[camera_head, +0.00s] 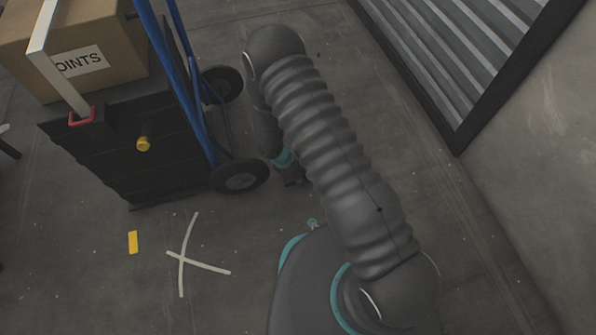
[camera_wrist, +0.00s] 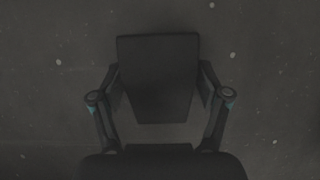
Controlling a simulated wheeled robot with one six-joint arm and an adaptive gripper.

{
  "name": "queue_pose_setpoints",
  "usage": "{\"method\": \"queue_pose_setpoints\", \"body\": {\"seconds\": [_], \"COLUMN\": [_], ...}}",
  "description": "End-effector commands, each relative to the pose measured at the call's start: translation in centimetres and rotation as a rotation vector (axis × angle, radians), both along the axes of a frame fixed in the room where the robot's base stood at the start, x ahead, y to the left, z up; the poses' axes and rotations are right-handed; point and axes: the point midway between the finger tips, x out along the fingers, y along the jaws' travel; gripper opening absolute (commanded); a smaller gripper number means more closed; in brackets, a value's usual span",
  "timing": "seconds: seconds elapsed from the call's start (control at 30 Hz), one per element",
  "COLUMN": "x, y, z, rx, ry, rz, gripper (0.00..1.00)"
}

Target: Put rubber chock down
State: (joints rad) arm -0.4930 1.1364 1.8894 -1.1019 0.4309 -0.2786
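The rubber chock (camera_wrist: 157,82) is a dark, blocky piece that tapers toward my palm in the wrist view. My gripper (camera_wrist: 158,88) has one finger against each side of it and is shut on it. Bare floor shows behind the chock; how far below it lies I cannot tell. In the head view my gripper (camera_head: 293,178) points down low beside the hand truck, mostly hidden behind my arm. I cannot pick out the chock there.
A white tape cross (camera_head: 187,259) and a yellow strip (camera_head: 132,242) mark open floor. A dark-framed slatted panel (camera_head: 455,45) stands right.

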Motion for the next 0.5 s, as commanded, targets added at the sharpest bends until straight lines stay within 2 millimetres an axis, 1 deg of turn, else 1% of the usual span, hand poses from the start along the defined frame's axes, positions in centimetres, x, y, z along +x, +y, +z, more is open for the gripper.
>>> {"method": "queue_pose_setpoints", "body": {"seconds": [0.33,0.43,0.5], "x": [0.0,0.0,0.0], "y": [0.0,0.1,0.4], "z": [0.1,0.7,1.4], "rx": [0.0,0.0,0.001], "ry": [0.0,-0.001,-0.002], "rz": [0.0,0.0,0.001], "gripper": [0.87,0.87,0.87]}}
